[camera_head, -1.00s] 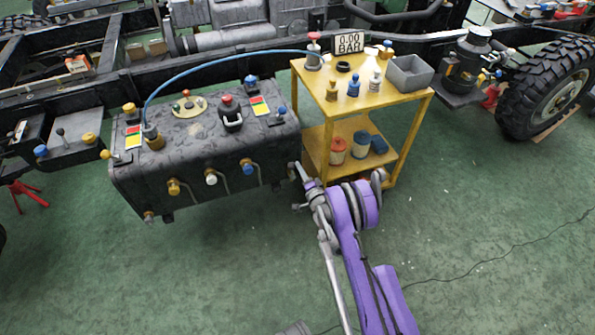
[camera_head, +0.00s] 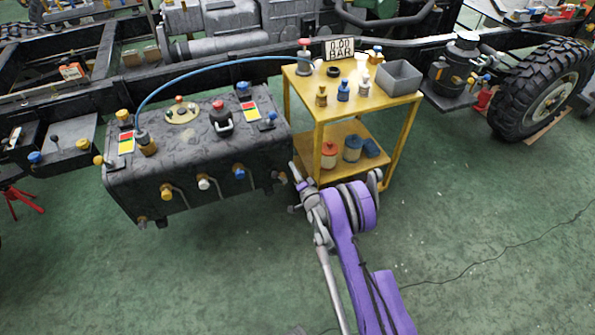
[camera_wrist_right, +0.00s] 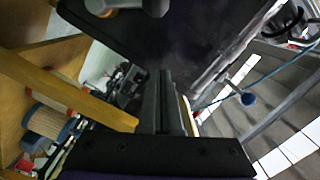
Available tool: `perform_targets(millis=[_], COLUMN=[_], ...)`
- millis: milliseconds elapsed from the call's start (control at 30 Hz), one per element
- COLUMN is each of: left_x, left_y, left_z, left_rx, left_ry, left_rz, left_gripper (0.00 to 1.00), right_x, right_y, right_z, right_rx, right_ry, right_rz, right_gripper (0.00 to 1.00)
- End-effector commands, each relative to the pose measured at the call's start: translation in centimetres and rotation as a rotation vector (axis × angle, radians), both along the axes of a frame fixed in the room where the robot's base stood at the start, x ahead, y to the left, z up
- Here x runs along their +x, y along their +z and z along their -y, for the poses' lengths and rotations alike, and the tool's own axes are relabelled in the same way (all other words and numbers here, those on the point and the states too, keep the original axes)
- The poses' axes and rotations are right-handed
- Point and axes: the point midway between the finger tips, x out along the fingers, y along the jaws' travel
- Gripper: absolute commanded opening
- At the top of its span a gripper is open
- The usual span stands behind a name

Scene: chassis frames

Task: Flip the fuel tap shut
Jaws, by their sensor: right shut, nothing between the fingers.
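A dark tank (camera_head: 195,140) carries three lever taps on its front face: a yellow one (camera_head: 166,192), a white one (camera_head: 204,184) and a blue one (camera_head: 240,174). Each has a bent metal lever beside it. I cannot tell which is the fuel tap. My right gripper (camera_head: 294,172) is near the tank's right end, and the arm hides part of that area. In the right wrist view the right gripper's fingers (camera_wrist_right: 163,102) are together with nothing between them. A light knob with an orange part (camera_wrist_right: 125,6) shows at the top there. My left gripper is not in view.
A yellow trolley (camera_head: 368,112) with bottles, a grey bin (camera_head: 399,76) and a gauge reading 0.00 BAR (camera_head: 339,48) stands close right of the tank. A blue hose (camera_head: 215,62) arches over the tank to it. Open green floor lies in front.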

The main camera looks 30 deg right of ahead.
Motion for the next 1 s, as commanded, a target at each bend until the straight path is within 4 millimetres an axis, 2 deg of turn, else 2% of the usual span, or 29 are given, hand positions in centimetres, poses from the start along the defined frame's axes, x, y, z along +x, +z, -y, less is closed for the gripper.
perform_targets(millis=[33,333,433,600,1000], left_x=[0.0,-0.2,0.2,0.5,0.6], left_y=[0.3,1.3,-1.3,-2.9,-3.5], left_z=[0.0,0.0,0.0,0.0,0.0], left_rx=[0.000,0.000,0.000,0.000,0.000], left_ry=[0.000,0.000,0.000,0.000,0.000], left_rz=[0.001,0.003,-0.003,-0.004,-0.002], left_gripper=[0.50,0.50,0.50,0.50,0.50], right_x=[0.2,-7.6,-8.0,-9.0,-9.7], right_y=[0.5,0.7,-0.3,0.0,0.7], right_z=[-0.3,-1.7,-1.7,-1.9,-2.1], right_rx=[-0.001,-0.002,-0.001,-0.002,-0.001], right_ry=[0.001,0.000,0.000,0.000,0.000], right_rz=[0.000,0.001,-0.002,-0.003,0.000], right_gripper=[0.00,0.00,0.00,0.00,0.00])
